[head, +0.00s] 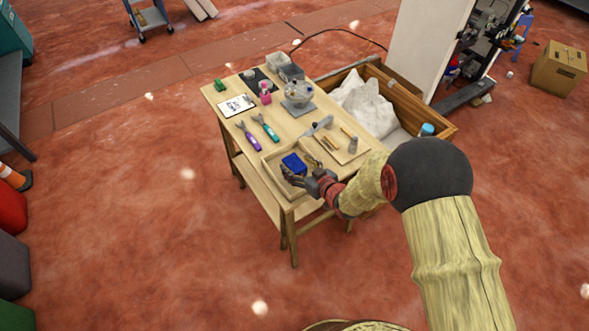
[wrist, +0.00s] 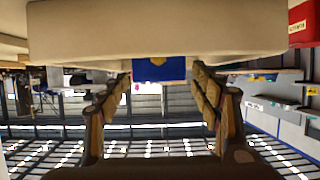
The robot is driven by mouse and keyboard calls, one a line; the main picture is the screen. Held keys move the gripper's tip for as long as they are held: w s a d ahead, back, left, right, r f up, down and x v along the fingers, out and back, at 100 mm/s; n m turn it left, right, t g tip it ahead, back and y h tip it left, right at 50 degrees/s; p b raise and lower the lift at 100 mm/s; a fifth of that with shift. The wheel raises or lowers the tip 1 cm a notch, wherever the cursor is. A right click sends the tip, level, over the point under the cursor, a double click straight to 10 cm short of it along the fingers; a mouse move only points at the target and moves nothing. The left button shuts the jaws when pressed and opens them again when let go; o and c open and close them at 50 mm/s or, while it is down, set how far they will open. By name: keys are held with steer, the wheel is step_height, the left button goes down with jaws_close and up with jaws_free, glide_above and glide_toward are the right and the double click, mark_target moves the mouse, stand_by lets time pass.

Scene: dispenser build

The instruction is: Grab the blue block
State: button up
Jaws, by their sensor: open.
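The blue block (head: 294,162) is at the light wooden tray (head: 272,173) on the near corner of the table in the head view. My gripper (head: 293,178) is right at it, on its near side, with the dark fingers beside or below the block. In the wrist view, which looks upside down, the blue block (wrist: 158,70) shows between and beyond the tips of my open gripper (wrist: 160,84), with a small gold mark on it. A pale wooden edge hides part of the block there. I cannot tell whether the fingers touch the block.
The table (head: 232,135) also holds a purple-handled tool (head: 249,138), a teal-handled tool (head: 266,128), a pink bottle (head: 265,93), a glass bowl (head: 298,91) and a green block (head: 220,85). A second tray (head: 352,156) sits right of the block. A wooden crate (head: 439,135) stands behind.

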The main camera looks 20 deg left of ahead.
steer(key=shift+x, duration=1.15)
steer(key=c, duration=0.3)
jaws_close()
steer(key=shift+r, duration=0.1)
